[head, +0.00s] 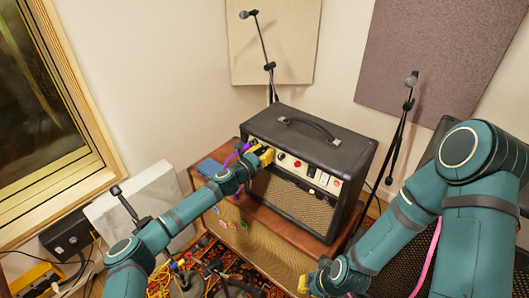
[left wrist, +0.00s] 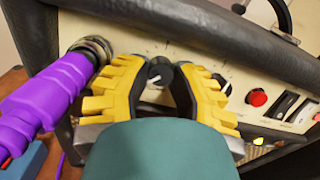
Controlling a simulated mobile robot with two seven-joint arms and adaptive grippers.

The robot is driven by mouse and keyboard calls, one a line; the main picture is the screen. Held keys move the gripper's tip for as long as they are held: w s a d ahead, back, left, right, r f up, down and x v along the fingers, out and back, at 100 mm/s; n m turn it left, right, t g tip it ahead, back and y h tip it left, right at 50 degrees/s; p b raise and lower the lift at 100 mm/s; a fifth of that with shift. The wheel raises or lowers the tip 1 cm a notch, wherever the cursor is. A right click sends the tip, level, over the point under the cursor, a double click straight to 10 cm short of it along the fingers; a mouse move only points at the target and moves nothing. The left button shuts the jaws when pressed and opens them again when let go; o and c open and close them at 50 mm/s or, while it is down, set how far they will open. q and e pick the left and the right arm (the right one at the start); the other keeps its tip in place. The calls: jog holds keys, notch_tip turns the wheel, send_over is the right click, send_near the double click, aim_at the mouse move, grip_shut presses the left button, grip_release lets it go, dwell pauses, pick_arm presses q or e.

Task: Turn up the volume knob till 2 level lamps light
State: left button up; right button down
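The black amplifier (head: 312,143) stands with its pale control panel (head: 318,174) facing me. My left gripper (head: 264,157) is at the left part of that panel. In the left wrist view, a black knob (left wrist: 158,76) with a white pointer line sits between the yellow fingertips of this gripper, which close in on both sides of it. A second dark knob (left wrist: 222,86) is partly hidden behind the right finger. A small yellow glow (left wrist: 258,141) shows low on the panel. My right gripper (head: 309,284) is low at the picture's bottom, its fingers unclear.
A red button (left wrist: 257,97) and black switches (left wrist: 287,105) lie right of the knobs. A purple-wrapped cable plug (left wrist: 50,98) stands out left of my gripper. Microphone stands (head: 265,55) (head: 399,130) are behind and right of the amplifier. Cables and pedals crowd the floor.

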pick_arm(q)
grip_shut()
jog(key=shift+a+m+g+h+b, duration=0.1)
jog(key=shift+m+g+h+b, duration=0.35)
jog(key=shift+m+b, duration=2.25)
jog(key=shift+o, duration=2.4)
grip_release()
jog(key=shift+w, duration=0.1)
jog(key=shift+n, duration=0.3)
